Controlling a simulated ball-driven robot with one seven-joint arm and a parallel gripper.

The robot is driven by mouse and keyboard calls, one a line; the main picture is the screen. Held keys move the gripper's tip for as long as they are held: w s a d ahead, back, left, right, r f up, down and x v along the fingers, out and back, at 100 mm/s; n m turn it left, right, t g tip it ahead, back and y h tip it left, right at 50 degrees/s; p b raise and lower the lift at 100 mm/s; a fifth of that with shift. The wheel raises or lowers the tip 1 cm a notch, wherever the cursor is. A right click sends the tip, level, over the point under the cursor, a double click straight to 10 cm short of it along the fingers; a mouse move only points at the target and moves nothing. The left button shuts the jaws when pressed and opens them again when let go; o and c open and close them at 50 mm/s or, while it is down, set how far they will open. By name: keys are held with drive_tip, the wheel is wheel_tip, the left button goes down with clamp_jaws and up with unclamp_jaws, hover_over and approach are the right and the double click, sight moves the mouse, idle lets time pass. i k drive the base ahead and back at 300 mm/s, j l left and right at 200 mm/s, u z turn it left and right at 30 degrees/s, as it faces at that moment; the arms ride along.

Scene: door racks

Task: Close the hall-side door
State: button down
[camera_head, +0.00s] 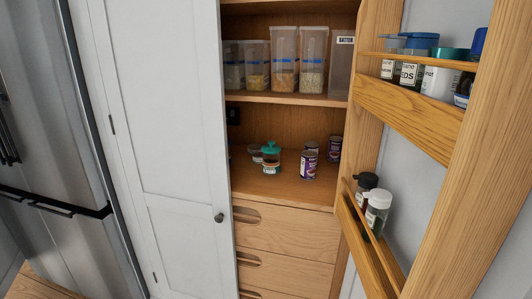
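A cupboard has two doors. The left door (172,100) is white with a dark round knob (219,217) near its right edge and looks shut or nearly so. The right door (494,175) stands wide open, its wooden inner side facing me. It carries an upper rack (410,108) with several jars and a lower rack (362,232) with two bottles. The pictures do not show which door is the hall-side one. The open door's outer face and any handle there are hidden. My gripper is not in view.
Inside, the upper shelf (270,98) holds several clear food containers, and the lower shelf (285,190) holds jars and cans. Wooden drawers (290,232) sit below, closed. A steel fridge (50,130) stands at the left. The open door fills the right side.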

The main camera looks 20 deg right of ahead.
sight(458, 225)
drive_tip(key=k+l, duration=0.15)
drive_tip(key=l, duration=0.25)
drive_tip(key=k+l+u, duration=0.15)
drive_tip(key=l, duration=0.25)
drive_tip(key=k+l, duration=0.2)
drive_tip(key=l, duration=0.15)
drive_tip(key=k+l+u, duration=0.1)
drive_tip(key=l, duration=0.25)
drive_tip(key=k+l, duration=0.25)
drive_tip(key=i+l+u, duration=0.2)
drive_tip(key=l+u, duration=0.15)
drive_tip(key=l, duration=0.1)
